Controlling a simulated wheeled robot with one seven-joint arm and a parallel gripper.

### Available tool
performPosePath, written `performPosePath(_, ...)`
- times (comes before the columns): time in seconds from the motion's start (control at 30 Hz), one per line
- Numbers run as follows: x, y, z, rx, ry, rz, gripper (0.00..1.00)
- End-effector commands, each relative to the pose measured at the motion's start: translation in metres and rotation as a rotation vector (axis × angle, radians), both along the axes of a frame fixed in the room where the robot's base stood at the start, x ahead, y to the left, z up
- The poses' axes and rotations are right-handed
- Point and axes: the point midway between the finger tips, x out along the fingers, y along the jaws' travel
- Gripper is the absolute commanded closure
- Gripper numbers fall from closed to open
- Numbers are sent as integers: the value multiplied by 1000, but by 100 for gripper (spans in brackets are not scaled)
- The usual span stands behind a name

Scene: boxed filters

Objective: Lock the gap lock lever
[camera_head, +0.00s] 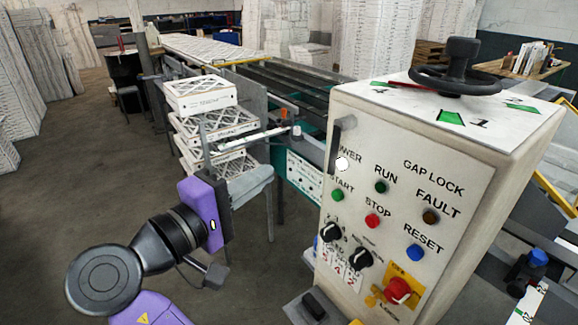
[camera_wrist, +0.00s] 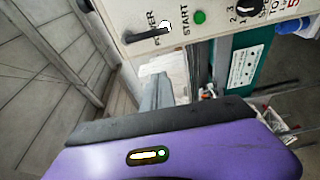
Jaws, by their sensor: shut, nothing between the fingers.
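The control box (camera_head: 400,140) stands at the right in the head view, with the words GAP LOCK printed high on its front panel. A dark upright lever (camera_head: 335,148) is at the panel's upper left edge, beside the POWER label. It also shows in the wrist view as a dark bar (camera_wrist: 148,35) near the top. A dark handwheel (camera_head: 458,68) sits on top of the box. My gripper (camera_head: 226,212), on the purple wrist, is left of the box, apart from it and lower than the lever. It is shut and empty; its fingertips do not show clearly.
Below the lever are coloured buttons, black knobs and a red stop button (camera_head: 398,291). Stacked boxed filters (camera_head: 205,125) stand behind my gripper, with the conveyor (camera_head: 215,52) beyond. Open floor (camera_head: 80,180) lies to the left.

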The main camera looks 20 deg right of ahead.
Motion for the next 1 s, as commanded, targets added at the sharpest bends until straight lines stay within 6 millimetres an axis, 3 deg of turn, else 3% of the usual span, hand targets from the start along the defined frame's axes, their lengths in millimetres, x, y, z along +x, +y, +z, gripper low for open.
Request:
performPosePath(0.5,52,-79,3,0,2,-2,100)
performPosePath(0.73,32,-100,2,1,1,1,100)
performPosePath(1.0,25,-107,0,1,-1,1,100)
